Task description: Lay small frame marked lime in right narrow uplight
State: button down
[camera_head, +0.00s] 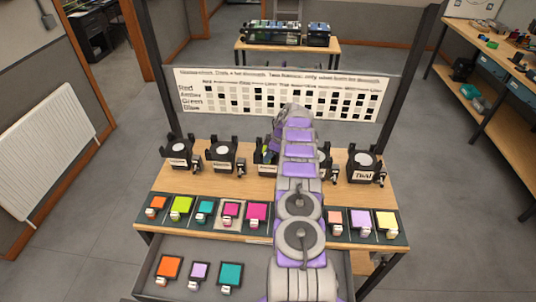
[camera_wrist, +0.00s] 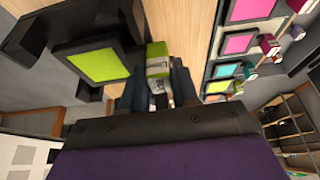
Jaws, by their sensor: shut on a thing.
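A lime frame (camera_wrist: 97,62), dark-rimmed with a lime tab, is in my gripper (camera_wrist: 158,85), which is shut on the tab. In the head view a bit of lime (camera_head: 271,156) shows at the middle uplight (camera_head: 262,157), beside my arm. The frame is close to dark uplight parts (camera_wrist: 90,93); I cannot tell whether it touches or rests in them. The uplights' small labels are unreadable.
Other uplights stand at the left (camera_head: 178,154), (camera_head: 222,157) and right, the last marked Trial (camera_head: 364,166). Another lime frame (camera_head: 181,205) lies among coloured frames in the front row. More frames lie in the lower tray (camera_head: 190,250). A chart board (camera_head: 285,94) stands behind.

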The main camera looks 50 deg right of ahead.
jog(key=shift+f, duration=0.55)
jog(key=c, duration=0.8)
grip_release()
jog(key=p+v, duration=0.4)
jog(key=v, duration=0.4)
jog(key=w+a+p+v, duration=0.1)
jog(key=p+v, duration=0.3)
jog(key=v, duration=0.3)
jog(key=w+r+p+v, duration=0.1)
jog(key=p+v, duration=0.3)
jog(key=v, duration=0.4)
jog(key=shift+s+a+r, duration=0.1)
jog(key=shift+s+r, duration=0.05)
jog(key=shift+r, duration=0.15)
